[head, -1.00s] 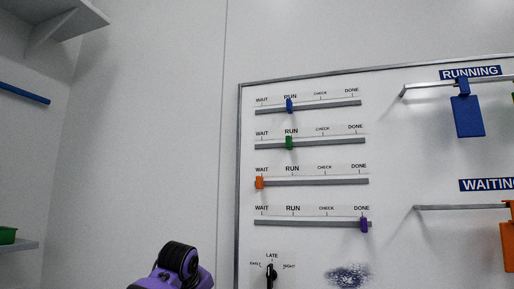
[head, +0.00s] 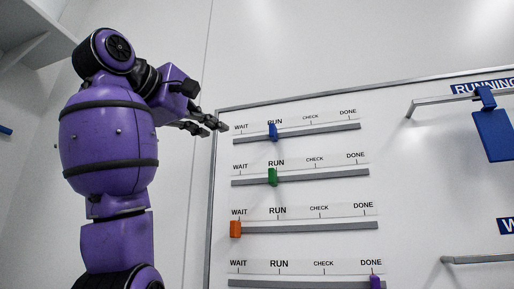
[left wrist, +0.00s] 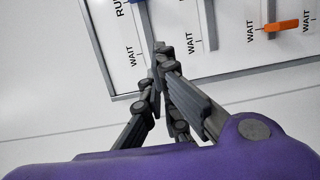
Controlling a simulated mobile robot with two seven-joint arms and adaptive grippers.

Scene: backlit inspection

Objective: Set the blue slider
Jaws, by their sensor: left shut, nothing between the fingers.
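The blue slider (head: 273,132) sits at the RUN mark on the top rail (head: 320,129) of the whiteboard. In the left wrist view, a bit of blue at the top edge by the RUN label appears to be this slider, mostly cut off. My left gripper (head: 221,126) is shut and empty, its fingertips near the board's left edge, to the left of the WAIT end of the top rail. In the left wrist view the fingers (left wrist: 161,48) overlap the board near the WAIT end. I cannot tell whether they touch it. My right gripper is not in view.
Below are the green slider (head: 272,177) at RUN, the orange slider (head: 235,229) at WAIT and the purple slider (head: 375,282) at DONE. A blue tag (head: 493,136) hangs from a metal bar at the right. A shelf is at upper left.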

